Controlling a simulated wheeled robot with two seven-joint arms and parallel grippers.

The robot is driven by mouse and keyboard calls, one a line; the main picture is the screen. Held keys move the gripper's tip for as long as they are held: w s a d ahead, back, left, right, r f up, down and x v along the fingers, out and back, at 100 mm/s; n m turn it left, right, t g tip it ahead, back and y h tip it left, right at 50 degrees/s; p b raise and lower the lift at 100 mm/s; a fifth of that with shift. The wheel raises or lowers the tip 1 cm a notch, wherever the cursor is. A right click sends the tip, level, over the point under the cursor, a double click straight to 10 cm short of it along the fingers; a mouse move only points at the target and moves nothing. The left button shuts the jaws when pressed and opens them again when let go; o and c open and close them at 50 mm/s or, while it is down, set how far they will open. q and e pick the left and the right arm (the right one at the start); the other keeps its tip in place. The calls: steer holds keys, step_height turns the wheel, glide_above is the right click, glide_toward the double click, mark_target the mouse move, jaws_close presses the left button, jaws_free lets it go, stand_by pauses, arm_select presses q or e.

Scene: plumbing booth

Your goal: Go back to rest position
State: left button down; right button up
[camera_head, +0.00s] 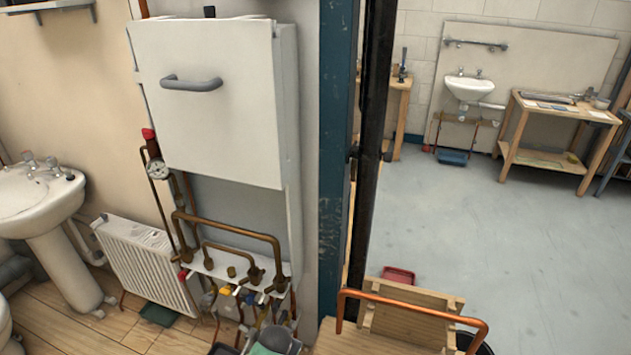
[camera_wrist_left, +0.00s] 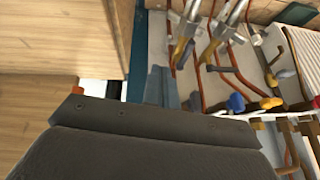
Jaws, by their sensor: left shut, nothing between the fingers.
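My left gripper (camera_wrist_left: 162,88) shows in the left wrist view as a dark grey body across the bottom, with short blue-grey fingers at its upper edge. It is shut and empty. It is above the floor area by the pipework, with copper pipes and valves beyond it. My right gripper is in neither view.
A white boiler (camera_head: 215,100) hangs above copper pipes (camera_head: 230,228). A radiator (camera_head: 150,265) and basin (camera_head: 38,200) stand left. A blue post (camera_head: 335,150) divides the booth from open floor (camera_head: 480,220).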

arm_select(q)
steer(key=s+a+f+n+g, duration=0.1)
steer(key=s+f, duration=0.4)
steer(key=s, duration=0.6)
steer(key=s+a+f+n+g, duration=0.1)
steer(key=s+a+f, duration=0.3)
steer(key=s, duration=0.8)
steer(key=s+a+f+g, duration=0.2)
steer(key=s+f, duration=0.4)
steer(key=s, duration=0.5)
steer(key=shift+s+a+f+n, duration=0.15)
steer(key=shift+s+a+n, duration=0.15)
steer(key=shift+a+n, duration=0.15)
